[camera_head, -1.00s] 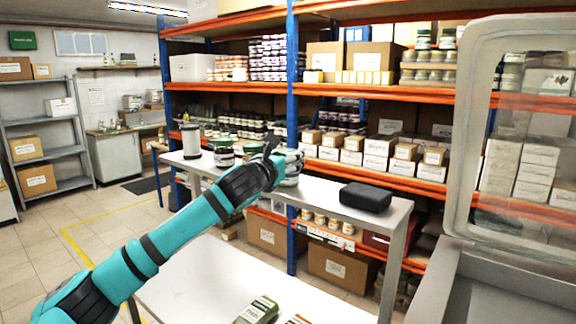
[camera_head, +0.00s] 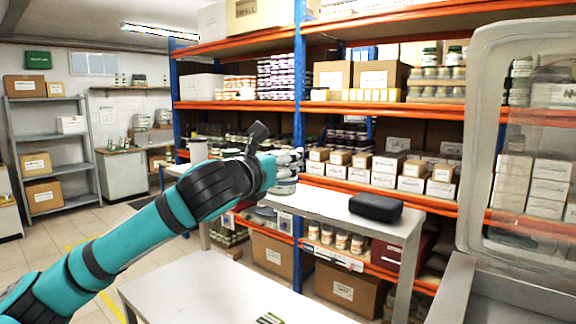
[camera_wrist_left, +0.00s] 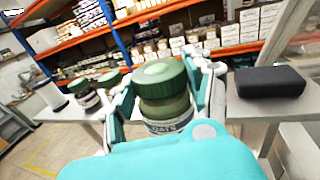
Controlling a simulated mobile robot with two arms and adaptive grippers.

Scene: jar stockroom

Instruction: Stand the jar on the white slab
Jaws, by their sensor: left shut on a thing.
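In the left wrist view my left gripper (camera_wrist_left: 165,95) is shut around a jar with a green lid (camera_wrist_left: 162,72) and a partly hidden label. The jar looks roughly upright between the fingers. In the head view the gripper (camera_head: 284,172) is over the grey-white bench, and the jar is mostly hidden by the hand. I cannot tell from this angle whether it touches the bench. I cannot single out a separate white slab; a pale tabletop (camera_head: 200,287) lies in the foreground. My right gripper is not in view.
The bench (camera_head: 335,205) holds a black case (camera_head: 375,207) and a white cylinder (camera_head: 198,150). Another green-lidded jar (camera_wrist_left: 84,92) stands left of the held one. Loaded shelves rise behind. A clear-lidded grey container (camera_head: 490,280) stands at right.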

